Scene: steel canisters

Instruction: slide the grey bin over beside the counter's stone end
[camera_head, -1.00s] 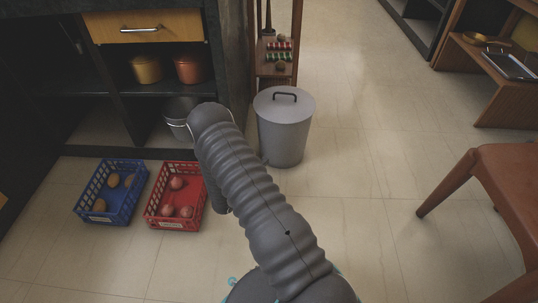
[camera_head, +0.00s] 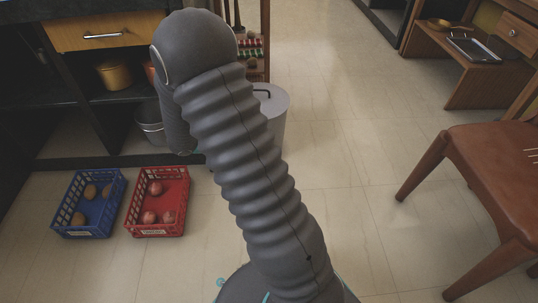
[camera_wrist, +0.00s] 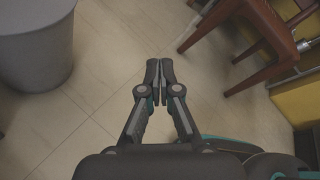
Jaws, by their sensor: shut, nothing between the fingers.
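The bin also fills the upper left of the wrist view (camera_wrist: 36,45). My gripper (camera_wrist: 160,64) is shut and empty in the wrist view, apart from the bin and to its right, over bare floor. In the head view my arm hides the gripper.
A blue crate (camera_head: 58,213) and a red crate (camera_head: 131,212) with round produce stand on the floor at left. A brown chair (camera_head: 490,165) is at right. A wooden bench (camera_head: 478,92) stands further back. The floor right of the bin is clear.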

